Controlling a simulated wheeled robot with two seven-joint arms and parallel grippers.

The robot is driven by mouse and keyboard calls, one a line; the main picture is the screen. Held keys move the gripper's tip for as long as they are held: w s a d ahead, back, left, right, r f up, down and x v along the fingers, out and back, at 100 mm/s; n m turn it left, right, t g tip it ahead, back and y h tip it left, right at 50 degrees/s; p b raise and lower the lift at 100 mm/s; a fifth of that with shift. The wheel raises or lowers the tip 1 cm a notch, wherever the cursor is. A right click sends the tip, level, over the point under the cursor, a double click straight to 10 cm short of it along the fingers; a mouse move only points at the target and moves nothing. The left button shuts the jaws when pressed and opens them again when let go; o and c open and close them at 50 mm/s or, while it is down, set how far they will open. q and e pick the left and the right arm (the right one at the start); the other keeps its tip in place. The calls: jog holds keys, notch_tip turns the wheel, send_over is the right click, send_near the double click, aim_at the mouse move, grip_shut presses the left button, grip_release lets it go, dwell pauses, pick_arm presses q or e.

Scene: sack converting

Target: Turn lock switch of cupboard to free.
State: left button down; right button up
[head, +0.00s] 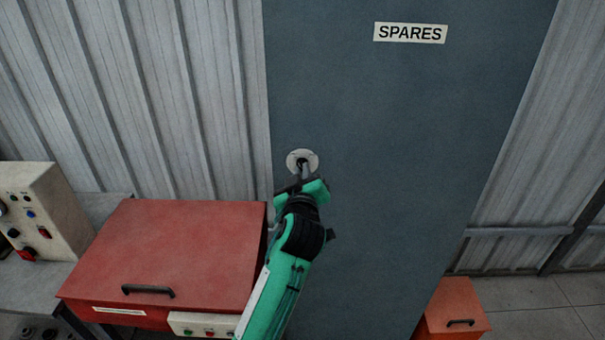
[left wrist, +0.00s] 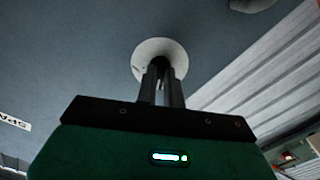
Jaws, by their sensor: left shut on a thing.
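The cupboard (head: 400,130) is a tall dark grey-blue panel with a "SPARES" label (head: 410,33) near its top. The lock switch (head: 302,158) is a round pale plate near the cupboard's left edge. It also shows in the left wrist view (left wrist: 145,47). My left gripper (head: 304,166) reaches up to it, and its two dark fingers (left wrist: 162,72) are at the centre of the plate. The fingers are shut on the switch's small knob, which they mostly hide. The knob's turn position cannot be made out. My right gripper is not in view.
A red box (head: 180,250) with a black handle stands left of my left arm. A beige control panel (head: 42,210) with several knobs is at the far left. An orange-red box (head: 455,305) stands low at the right. Corrugated wall flanks the cupboard.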

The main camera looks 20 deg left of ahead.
pick_arm(q)
jog(key=shift+a+m+p, duration=0.1)
jog(key=shift+m+p, duration=2.35)
jog(key=shift+m, duration=4.75)
jog(key=c, duration=1.5)
grip_release()
jog(key=shift+s, duration=0.1)
jog(key=b+v, duration=0.5)
jog(key=v, duration=0.8)
jog(key=shift+s+b, duration=0.3)
jog(key=shift+b, duration=0.05)
